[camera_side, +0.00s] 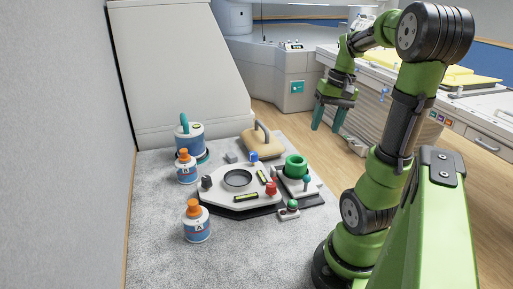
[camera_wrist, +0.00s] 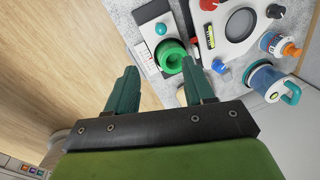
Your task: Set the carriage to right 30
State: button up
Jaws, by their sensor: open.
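The carriage looks to be the grey block with a green ring (camera_side: 297,166) on a dark base, right of the white console (camera_side: 222,190) in the side view. A small teal knob (camera_side: 307,180) stands on the base in front of the ring. In the wrist view the green ring (camera_wrist: 169,56) and teal knob (camera_wrist: 160,29) show at top centre, beside a white scale strip (camera_wrist: 145,58) whose marks are too small to read. My gripper (camera_side: 329,118) is open and empty, raised in the air behind and right of the ring, touching nothing. Its fingers (camera_wrist: 160,72) point toward the ring in the wrist view.
Bottle A (camera_side: 197,225), bottle B (camera_side: 186,172) and a blue-white canister (camera_side: 190,143) stand on the left. A tan handled block (camera_side: 262,142) lies behind the console. A small box with a green knob (camera_side: 291,208) sits in front. The grey mat's front is clear.

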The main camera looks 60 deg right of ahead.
aim_at(308, 173)
jog(key=w+f, duration=0.1)
jog(key=f, duration=0.4)
jog(key=a+f, duration=0.1)
jog(key=f, duration=0.5)
jog(key=w+a+f, duration=0.1)
jog(key=f, duration=0.4)
jog(key=shift+w+f, duration=0.3)
jog(key=shift+w, duration=0.05)
grip_shut()
